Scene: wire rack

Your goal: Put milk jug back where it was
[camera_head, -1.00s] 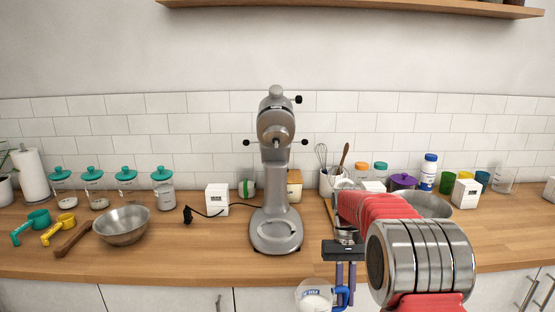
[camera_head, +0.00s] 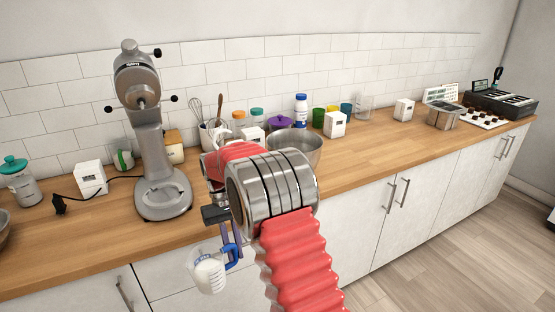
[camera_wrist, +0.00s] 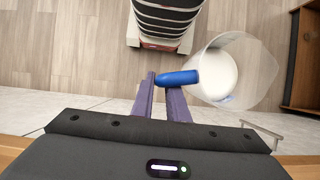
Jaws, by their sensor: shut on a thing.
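The milk jug (camera_head: 209,274) is a clear jug with white milk in it and a blue handle. My gripper (camera_head: 231,245) is shut on the blue handle and holds the jug in front of the counter's front edge, below the counter top. In the wrist view, the purple fingers of my gripper (camera_wrist: 160,88) close on the blue handle, and the milk jug (camera_wrist: 247,75) hangs to their right above the floor. The jug looks a little tilted in the head view.
A grey stand mixer (camera_head: 160,150) stands on the wooden counter (camera_head: 112,222). A metal bowl (camera_head: 296,146), a purple-lidded pot (camera_head: 280,122) and white boxes (camera_head: 335,124) stand along the back. Bare counter shows between the bowl and the metal container (camera_head: 443,117) at right.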

